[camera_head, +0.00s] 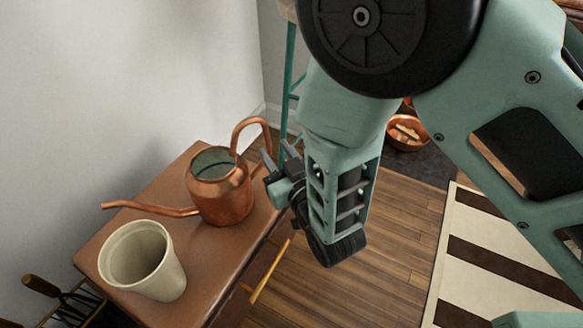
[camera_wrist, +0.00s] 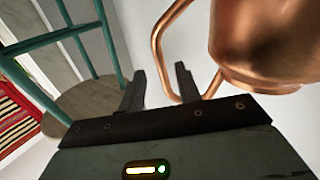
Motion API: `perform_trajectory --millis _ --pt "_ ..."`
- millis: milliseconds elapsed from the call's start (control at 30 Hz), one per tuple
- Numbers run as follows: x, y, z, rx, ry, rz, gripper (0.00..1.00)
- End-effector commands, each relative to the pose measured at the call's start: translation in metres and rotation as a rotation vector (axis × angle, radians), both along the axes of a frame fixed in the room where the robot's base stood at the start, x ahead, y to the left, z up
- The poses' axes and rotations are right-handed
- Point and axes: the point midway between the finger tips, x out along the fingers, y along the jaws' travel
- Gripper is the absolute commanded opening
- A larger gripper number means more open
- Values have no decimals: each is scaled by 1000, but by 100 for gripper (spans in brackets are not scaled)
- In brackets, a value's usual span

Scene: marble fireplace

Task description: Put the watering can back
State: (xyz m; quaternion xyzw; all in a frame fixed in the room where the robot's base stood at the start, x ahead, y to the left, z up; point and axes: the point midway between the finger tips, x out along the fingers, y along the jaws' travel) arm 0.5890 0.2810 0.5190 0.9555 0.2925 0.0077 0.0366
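The copper watering can (camera_head: 222,195) stands upright on a brown wooden cabinet top (camera_head: 213,262), its long spout pointing left and its looped handle on the right. My gripper (camera_head: 275,158) is at the handle side, above the cabinet's right edge. In the wrist view, the can's body (camera_wrist: 265,45) is at the upper right. The handle shows between the two separated fingers of my gripper (camera_wrist: 160,72). There is a gap around the handle, and I cannot tell whether either finger touches it. My gripper is open and holds nothing.
A cream pot (camera_head: 142,260) stands on the cabinet in front of the spout. A teal-legged stool (camera_head: 289,80) is behind my gripper. A copper bowl (camera_head: 407,132) and a striped rug (camera_head: 500,250) lie on the right. White wall borders the cabinet's back.

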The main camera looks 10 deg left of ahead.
Motion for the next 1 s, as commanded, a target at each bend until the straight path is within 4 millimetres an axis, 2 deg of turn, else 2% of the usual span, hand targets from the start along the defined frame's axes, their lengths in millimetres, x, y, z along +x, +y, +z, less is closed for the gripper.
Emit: perform_trajectory --millis 200,433,767,867,1000 --pt "-38 -25 2 -3 3 2 34" --pt "-59 -40 1 -1 2 1 34" --pt "-59 -42 2 -2 27 -7 34" --pt "-50 -41 4 -15 113 -26 34" --pt "-39 -41 10 -58 329 -43 34"
